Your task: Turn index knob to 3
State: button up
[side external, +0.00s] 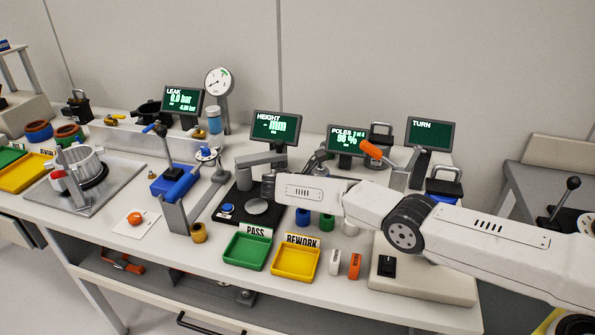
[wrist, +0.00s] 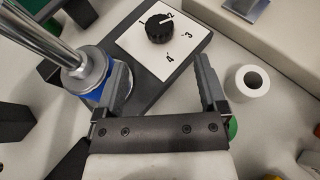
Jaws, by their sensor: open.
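The index knob (wrist: 159,28) is a round black knob with a white pointer line, on a white plate (wrist: 140,50) with printed numbers, at the top of the wrist view. The pointer line aims at the 2; the 3 is to its lower right and the 4 below it. My gripper (wrist: 162,70) is open and empty, its two fingers spread. In the wrist picture the knob lies above the gap between the fingertips, apart from both. I cannot make out the knob in the side view, where my arm covers part of the bench.
A blue-based metal post (wrist: 88,75) stands close by the left finger. A white ring (wrist: 252,82) lies right of the right finger. In the side view, a green PASS tray (side external: 247,252) and a yellow REWORK tray (side external: 296,264) sit at the bench front.

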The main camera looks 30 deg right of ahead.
jog(key=shift+r, duration=0.15)
jog(key=shift+d+r+n+t, duration=0.7)
jog(key=shift+r+n+t, duration=1.2)
jog(key=shift+r+t, duration=0.85)
jog(key=shift+s+f+n+t+y, duration=0.65)
jog(key=shift+s+f+n, duration=0.2)
jog(key=shift+s+f, duration=0.55)
jog(key=shift+s+f+n+t+y, duration=0.6)
jog(key=shift+s+f+n, duration=0.25)
jog(key=shift+s+f, duration=0.5)
jog(key=shift+w+d+f, duration=0.15)
jog(key=shift+w+f, duration=0.05)
jog(key=shift+x, duration=3.8)
grip_shut()
